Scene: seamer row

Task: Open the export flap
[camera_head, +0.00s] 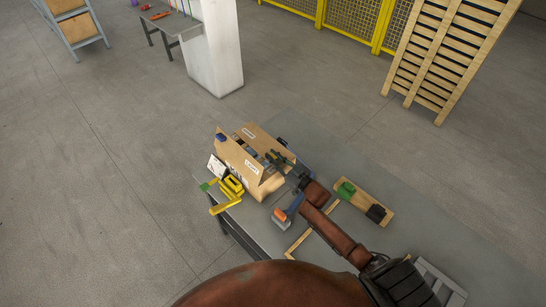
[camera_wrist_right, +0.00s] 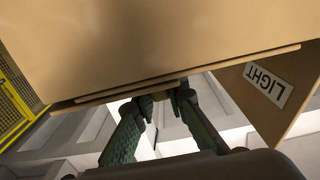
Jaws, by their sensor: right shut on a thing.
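A cardboard carton (camera_head: 262,185) stands on the grey table, its top partly open with dark and blue items showing inside. Its flaps carry white labels, too small to read in the head view. My right gripper (camera_head: 277,158) reaches over the carton's right side. In the right wrist view, the green fingers (camera_wrist_right: 163,95) are closed on the edge of a broad cardboard flap (camera_wrist_right: 160,45). No label shows on that flap there, so I cannot tell whether it is the export one. Another flap (camera_wrist_right: 246,105) at the right reads LIGHT. My left gripper is out of view.
Left of the carton are a yellow tool (camera_head: 231,187) and a white card (camera_head: 216,167). In front lies an orange-and-blue tool (camera_head: 289,209); to the right is a wooden board (camera_head: 377,203) with green and black blocks. A white pillar (camera_head: 213,50) stands behind.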

